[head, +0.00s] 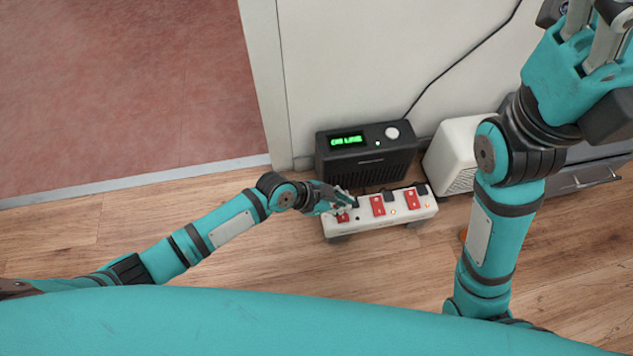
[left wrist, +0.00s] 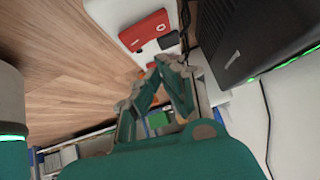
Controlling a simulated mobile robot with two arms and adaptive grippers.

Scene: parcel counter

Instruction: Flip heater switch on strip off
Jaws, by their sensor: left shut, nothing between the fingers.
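A white power strip (head: 362,226) lies on the floor with three red rocker switches in a row. The left switch (head: 343,216) is partly covered by my left gripper (head: 343,204); the middle switch (head: 378,205) and right switch (head: 412,199) show clear. Small orange lights glow beside the middle and right switches. My left gripper is shut and empty at the strip's left end; contact cannot be told. In the left wrist view its fingers (left wrist: 163,72) point toward the strip (left wrist: 128,12) and one red switch (left wrist: 146,29). My right gripper (head: 605,75) is raised at upper right, partly cut off.
A black box with a green display (head: 365,155) stands just behind the strip. A white vented box (head: 452,155) stands to its right. A black cable (head: 460,58) runs up the pale wall.

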